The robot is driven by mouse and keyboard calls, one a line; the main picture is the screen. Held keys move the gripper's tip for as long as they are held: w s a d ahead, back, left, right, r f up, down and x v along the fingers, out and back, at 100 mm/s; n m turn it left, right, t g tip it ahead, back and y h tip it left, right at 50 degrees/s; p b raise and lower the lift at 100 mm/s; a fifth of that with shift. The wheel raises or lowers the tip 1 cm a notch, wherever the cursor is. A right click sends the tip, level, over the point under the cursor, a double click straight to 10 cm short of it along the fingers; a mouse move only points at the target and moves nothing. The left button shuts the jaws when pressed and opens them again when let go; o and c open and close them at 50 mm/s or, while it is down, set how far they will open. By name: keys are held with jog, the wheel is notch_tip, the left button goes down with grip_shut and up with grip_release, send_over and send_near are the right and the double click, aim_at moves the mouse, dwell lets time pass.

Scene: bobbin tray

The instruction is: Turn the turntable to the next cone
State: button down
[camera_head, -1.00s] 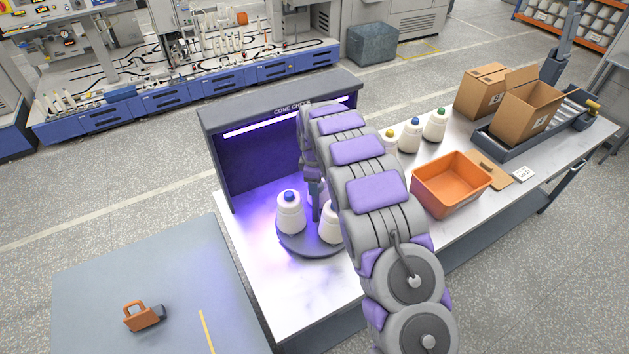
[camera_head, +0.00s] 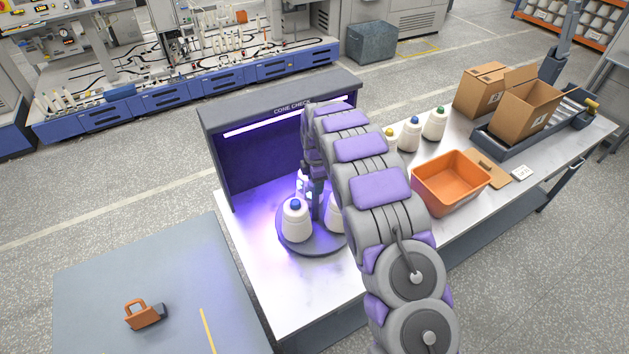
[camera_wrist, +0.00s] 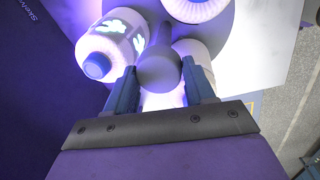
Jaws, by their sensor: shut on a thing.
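The round grey turntable (camera_head: 298,247) stands in the purple-lit "CONE CHECK" booth (camera_head: 236,165) and carries white cones. A blue-tipped cone (camera_head: 295,222) is at its front left. Another cone (camera_head: 335,221) at the right is partly hidden by my arm, and one behind shows bright patches. In the wrist view, a blue-tipped cone (camera_wrist: 100,62) at the left has glowing pale-green marks. Other cones are at the top (camera_wrist: 195,8) and behind the right finger. My gripper (camera_wrist: 159,66) is shut on the turntable's grey central knob (camera_wrist: 158,72), with a finger on each side.
Cones with yellow, blue (camera_head: 410,134) and green tips stand on the bench right of the booth. An orange bin (camera_head: 450,182) and cardboard boxes (camera_head: 527,108) are further right. My arm blocks part of the turntable.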

jog(key=shift+w+r+n, duration=0.2)
jog(key=shift+n, duration=0.8)
jog(key=shift+r+n, duration=0.1)
jog(key=shift+n, duration=0.4)
jog(key=c, duration=0.8)
grip_release()
jog(key=shift+c, duration=0.2)
jog(key=o, duration=0.4)
jog(key=shift+d+f, duration=0.1)
jog(key=shift+f, duration=0.1)
jog(key=shift+o, duration=0.2)
notch_tip(320, 180, up, 17)
jog(key=s, duration=0.1)
jog(key=shift+s+d+b, duration=0.15)
jog(key=shift+d+b, duration=0.15)
jog(key=shift+b, duration=0.05)
